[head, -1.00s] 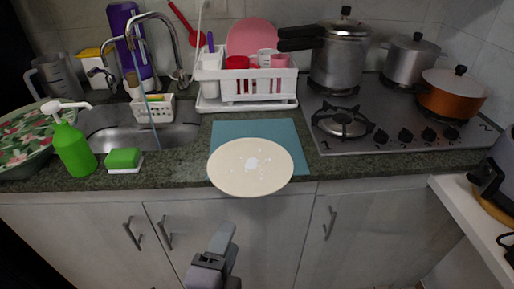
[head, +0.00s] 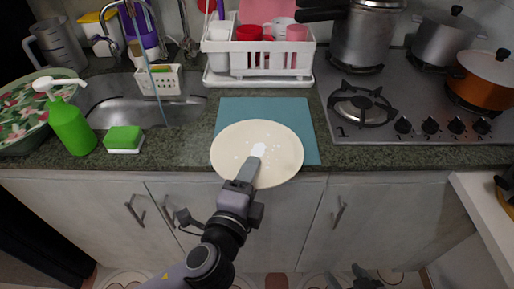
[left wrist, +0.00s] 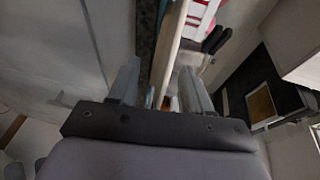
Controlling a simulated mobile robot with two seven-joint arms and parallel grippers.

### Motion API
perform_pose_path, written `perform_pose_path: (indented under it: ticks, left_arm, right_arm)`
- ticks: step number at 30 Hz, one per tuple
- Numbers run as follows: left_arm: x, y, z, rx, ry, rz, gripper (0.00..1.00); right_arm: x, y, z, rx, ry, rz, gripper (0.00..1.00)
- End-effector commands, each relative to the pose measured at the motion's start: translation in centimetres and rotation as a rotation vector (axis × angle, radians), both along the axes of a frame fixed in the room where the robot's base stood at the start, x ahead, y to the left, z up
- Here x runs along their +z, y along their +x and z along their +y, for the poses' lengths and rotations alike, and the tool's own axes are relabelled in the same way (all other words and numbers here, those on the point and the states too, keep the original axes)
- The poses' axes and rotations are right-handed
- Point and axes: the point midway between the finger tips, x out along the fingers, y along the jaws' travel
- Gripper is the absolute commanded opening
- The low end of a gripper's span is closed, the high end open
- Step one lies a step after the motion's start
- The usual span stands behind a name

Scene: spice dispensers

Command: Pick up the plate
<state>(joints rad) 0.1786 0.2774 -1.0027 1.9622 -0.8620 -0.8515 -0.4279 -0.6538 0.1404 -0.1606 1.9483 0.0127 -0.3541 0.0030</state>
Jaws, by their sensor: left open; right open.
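The round cream plate (head: 280,148) lies flat on a blue mat (head: 310,140) and overhangs the counter's front edge. My left gripper (head: 250,166) is open at the plate's front rim, with one finger seen over its top face. In the left wrist view the plate (left wrist: 172,45) shows edge-on, running between the two spread fingers (left wrist: 160,88). The lower finger is hidden in the head view; contact cannot be told. My right gripper (head: 355,280) is partly in view at the bottom, open, low in front of the cabinets and away from the plate.
A white dish rack (head: 262,78) with cups stands behind the mat. A stove (head: 410,110) with pots is to the right. A green soap bottle (head: 70,128), a sponge (head: 124,139) and the sink (head: 115,110) are to the left. Space in front of the counter is open.

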Motion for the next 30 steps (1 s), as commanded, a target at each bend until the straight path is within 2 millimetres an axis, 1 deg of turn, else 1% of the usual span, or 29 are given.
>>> perform_pose_path:
  ticks: [3, 11, 14, 15, 16, 27, 30]
  left_arm:
    - [-0.09, 0.86, -0.3, -0.001, 0.001, 0.0, 0.49]
    - [-0.2, 1.02, -0.35, -0.001, 0.0, 0.001, 0.49]
    - [-0.2, 1.01, -0.34, -0.001, 0.0, 0.001, 0.2]
    - [-0.2, 1.0, -0.33, -0.001, 0.0, 0.001, 0.07]
    - [-0.19, 1.0, -0.34, -0.001, 0.0, 0.001, 0.0]
    - [-0.28, 0.97, -0.34, -0.001, 0.0, 0.004, 0.0]
    - [-0.05, 0.97, -0.33, 0.0, -0.001, 0.004, 0.0]
  right_arm:
    - [0.13, 0.08, 0.02, -0.001, 0.001, -0.002, 0.64]
    - [0.18, 0.22, -0.01, -0.001, 0.0, -0.005, 0.64]
    - [0.19, 0.22, 0.0, -0.001, 0.0, -0.005, 0.64]
    - [0.2, 0.23, -0.01, -0.001, 0.0, -0.005, 0.64]
    - [0.2, 0.23, -0.01, -0.001, 0.0, -0.005, 0.64]
    - [0.23, 0.26, -0.04, -0.002, 0.0, -0.006, 0.64]
    - [0.32, 0.27, -0.05, -0.002, 0.0, -0.006, 0.64]
